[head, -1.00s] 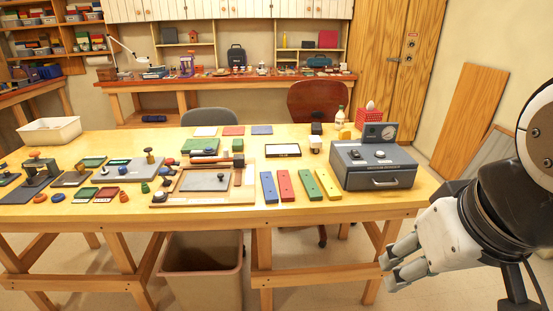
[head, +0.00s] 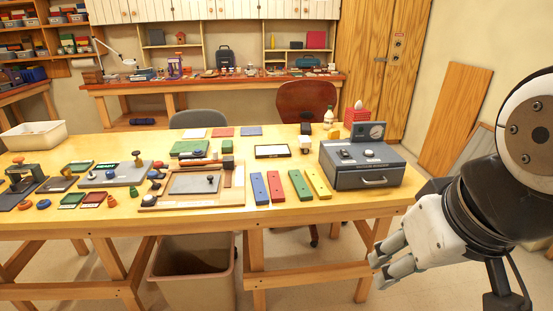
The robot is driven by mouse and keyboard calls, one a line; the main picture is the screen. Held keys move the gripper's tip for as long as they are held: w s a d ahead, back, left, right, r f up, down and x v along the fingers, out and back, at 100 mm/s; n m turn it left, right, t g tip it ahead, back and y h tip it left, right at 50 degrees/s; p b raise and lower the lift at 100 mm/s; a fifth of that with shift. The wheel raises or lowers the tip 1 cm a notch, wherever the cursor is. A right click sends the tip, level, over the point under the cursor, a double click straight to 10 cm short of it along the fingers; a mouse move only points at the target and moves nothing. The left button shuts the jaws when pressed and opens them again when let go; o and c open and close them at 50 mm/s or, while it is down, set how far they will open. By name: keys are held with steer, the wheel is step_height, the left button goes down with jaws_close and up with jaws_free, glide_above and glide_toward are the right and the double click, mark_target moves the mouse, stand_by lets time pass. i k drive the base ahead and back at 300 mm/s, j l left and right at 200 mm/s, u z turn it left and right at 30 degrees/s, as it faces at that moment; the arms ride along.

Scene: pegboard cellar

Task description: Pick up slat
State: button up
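Several coloured slats lie side by side on the yellow table: a blue slat (head: 258,187), a red slat (head: 276,187), a green slat (head: 299,185) and a yellow slat (head: 318,182). They lie near the front edge, roughly pointing front to back, with small gaps between them. I cannot tell which one the task means. My gripper (head: 380,271) is at the lower right, in front of the table and lower than its top, well apart from the slats. Its fingers point left and nothing shows between them. They overlap in this view, so their opening is unclear.
A grey box with a gauge and drawer (head: 360,165) stands right of the slats, close to the yellow one. A wooden tray with a grey plate (head: 196,200) lies to their left. A bin (head: 195,275) stands under the table (head: 240,211). Bare tabletop borders the slats in front.

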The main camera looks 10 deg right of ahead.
mark_target(276, 192)
steer(key=i+j+z, duration=0.2)
steer(key=i, duration=0.4)
steer(key=i+j+z, duration=0.15)
steer(key=i+j, duration=0.15)
steer(key=i, duration=0.25)
steer(key=i+j+z, duration=0.2)
steer(key=i+j, duration=0.2)
steer(key=i, duration=0.15)
